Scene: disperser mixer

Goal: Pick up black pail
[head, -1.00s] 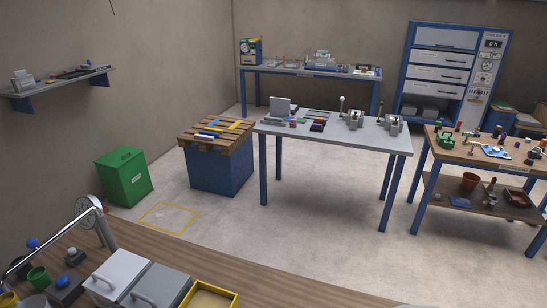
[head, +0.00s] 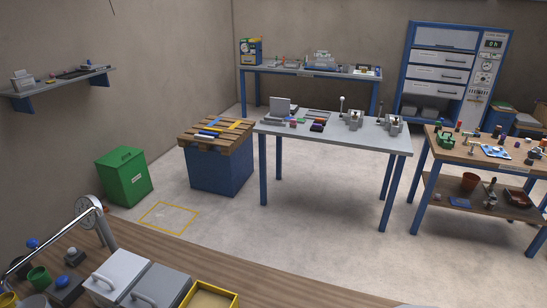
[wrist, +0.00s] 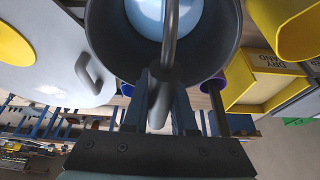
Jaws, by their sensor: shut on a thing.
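The black pail (wrist: 115,45) fills the upper middle of the wrist view, with its dark wall and rim close to the camera. A pale blue round surface (wrist: 150,15) shows inside its rim; I cannot tell if it is contents or lining. The pail's dark curved handle (wrist: 169,50) runs down between the fingers of my gripper (wrist: 160,115), which is shut on it. The fingers hide part of the handle and wall. I cannot make out the pail or my gripper in the head view.
A yellow box labelled dry sand (wrist: 268,85) is right of the pail in the wrist view. A grey surface with a handle (wrist: 88,73) is at left. In the head view, the wooden counter (head: 270,275) holds lidded grey bins (head: 120,272). Open floor (head: 300,225) lies beyond.

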